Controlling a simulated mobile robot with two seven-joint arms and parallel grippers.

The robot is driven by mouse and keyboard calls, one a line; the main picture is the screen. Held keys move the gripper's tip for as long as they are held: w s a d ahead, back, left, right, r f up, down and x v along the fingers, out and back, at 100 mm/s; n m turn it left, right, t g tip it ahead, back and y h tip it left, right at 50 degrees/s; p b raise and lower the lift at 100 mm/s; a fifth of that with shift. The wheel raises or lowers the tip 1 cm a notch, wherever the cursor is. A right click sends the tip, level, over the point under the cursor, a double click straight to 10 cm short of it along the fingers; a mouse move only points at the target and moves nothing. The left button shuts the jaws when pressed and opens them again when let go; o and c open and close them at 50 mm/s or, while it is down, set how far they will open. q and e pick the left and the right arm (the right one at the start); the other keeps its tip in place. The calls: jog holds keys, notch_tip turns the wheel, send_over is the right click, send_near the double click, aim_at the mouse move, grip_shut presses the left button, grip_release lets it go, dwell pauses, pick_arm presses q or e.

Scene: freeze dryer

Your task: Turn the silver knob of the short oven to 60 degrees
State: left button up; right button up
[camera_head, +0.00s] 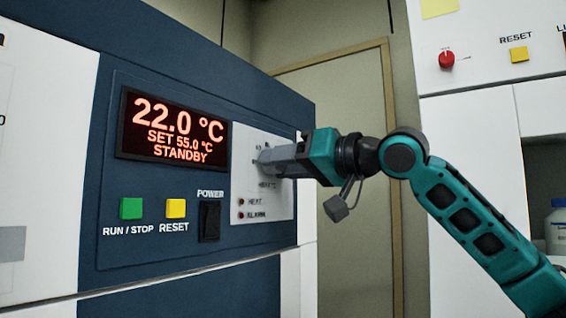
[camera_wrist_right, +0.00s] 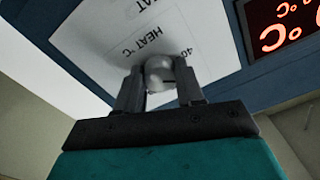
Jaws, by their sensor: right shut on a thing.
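The short oven's dark blue front panel (camera_head: 150,253) carries a display (camera_head: 172,130) reading 22.0 °C, SET 55.0 °C, STANDBY. My right gripper (camera_head: 268,160) reaches in from the right against the white label plate beside the display. In the right wrist view, my right gripper (camera_wrist_right: 160,88) is shut on the silver knob (camera_wrist_right: 158,68), one finger on each side. The knob sits on the white plate (camera_wrist_right: 95,45) with HEAT °C and a 40 mark showing. In the head view the fingers hide the knob and most of the dial marks. My left gripper is in neither view.
Below the display are a green RUN / STOP button (camera_head: 131,208), a yellow RESET button (camera_head: 176,208) and a black POWER switch (camera_head: 209,221).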

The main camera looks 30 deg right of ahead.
jog(key=shift+m, duration=1)
jog(key=o, duration=1)
jog(key=shift+o, duration=0.2)
jog(key=b+v, duration=0.2)
jog(key=v, duration=1.1)
jog(key=shift+f, duration=0.1)
